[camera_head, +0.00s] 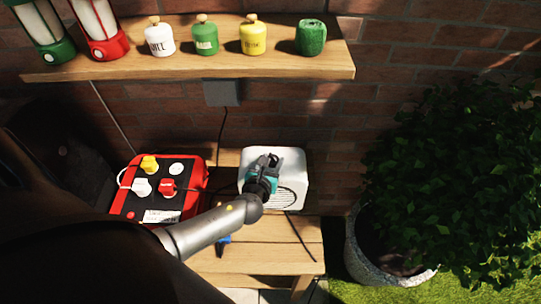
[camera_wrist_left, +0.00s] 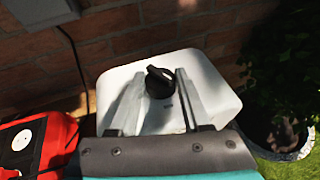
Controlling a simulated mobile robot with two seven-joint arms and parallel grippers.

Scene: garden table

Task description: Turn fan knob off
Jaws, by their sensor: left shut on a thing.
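The fan is a white box (camera_head: 298,162) with a round grille on its front, standing on the wooden bench. Its white top also fills the middle of the left wrist view (camera_wrist_left: 207,82). The black fan knob (camera_wrist_left: 160,82) sits on that top, near the back, between the ends of my left fingers. My left gripper (camera_head: 267,160) reaches over the fan from the front and is shut on the knob. In the head view the gripper hides the knob. My right gripper is in neither view.
A red power box (camera_head: 192,202) with plugs stands left of the fan. A potted bush (camera_head: 455,170) is at right. A blue-handled object (camera_head: 224,240) lies on the bench (camera_head: 280,258).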

